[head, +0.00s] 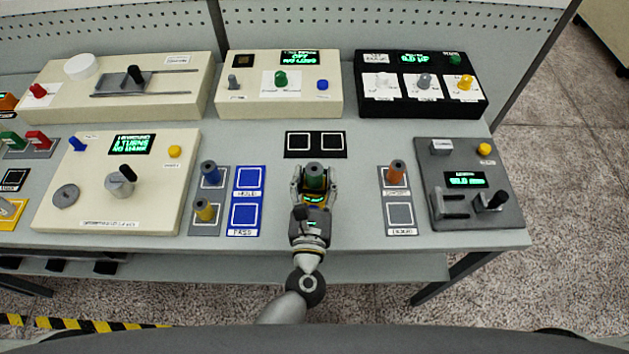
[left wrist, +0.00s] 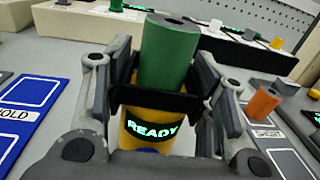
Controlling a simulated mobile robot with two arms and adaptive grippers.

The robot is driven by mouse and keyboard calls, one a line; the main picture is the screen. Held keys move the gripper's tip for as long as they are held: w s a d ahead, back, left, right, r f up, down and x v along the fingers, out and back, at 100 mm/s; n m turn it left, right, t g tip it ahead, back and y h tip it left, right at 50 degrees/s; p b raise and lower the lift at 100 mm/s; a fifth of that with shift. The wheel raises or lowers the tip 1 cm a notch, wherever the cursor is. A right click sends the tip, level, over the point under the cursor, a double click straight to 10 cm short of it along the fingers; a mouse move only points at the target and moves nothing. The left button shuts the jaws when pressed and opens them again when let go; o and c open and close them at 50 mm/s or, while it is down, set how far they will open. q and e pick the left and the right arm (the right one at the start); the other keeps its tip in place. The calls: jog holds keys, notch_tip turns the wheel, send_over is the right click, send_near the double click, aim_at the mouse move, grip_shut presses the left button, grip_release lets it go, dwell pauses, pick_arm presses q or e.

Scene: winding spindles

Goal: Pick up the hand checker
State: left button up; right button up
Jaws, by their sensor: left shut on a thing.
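The hand checker shows in the left wrist view as a yellow body (left wrist: 133,141) with a black display reading "READY" in green. A green cylinder (left wrist: 168,52) with a hole in its top stands upright above the display; I cannot tell if it is part of the checker. In the head view the green cylinder (head: 315,174) stands between the fingers. My left gripper (head: 314,186) is shut on the hand checker, one finger on each side. I cannot tell whether it is clear of the table. My right gripper is out of view.
Left of my gripper are a blue spindle (head: 211,174), a yellow spindle (head: 204,211) and blue marked pads (head: 247,200). An orange spindle (head: 396,173) stands right. A black two-square pad (head: 315,154) lies just behind. Panel boxes line the back (head: 280,110) and sides.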

pick_arm(q)
jog(key=shift+r+p, duration=0.6)
jog(key=shift+r, duration=0.35)
jog(key=s+r+p, duration=0.5)
jog(key=s+r, duration=0.5)
jog(key=s, duration=0.4)
jog(key=shift+r, duration=0.35)
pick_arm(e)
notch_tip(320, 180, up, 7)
pick_arm(q)
jog(key=shift+w+f, duration=0.1)
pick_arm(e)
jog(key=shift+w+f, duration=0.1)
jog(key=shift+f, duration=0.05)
pick_arm(q)
jog(key=shift+w+f+b, duration=1.5)
jog(key=shift+w+f, duration=0.45)
jog(key=shift+w, duration=0.4)
jog(key=shift+w+f+b, duration=1.5)
jog(key=shift+w+f, duration=0.45)
jog(key=shift+w, duration=0.35)
jog(key=shift+w+f+b, duration=1.5)
jog(key=shift+w+f, duration=0.45)
jog(key=shift+w, duration=0.4)
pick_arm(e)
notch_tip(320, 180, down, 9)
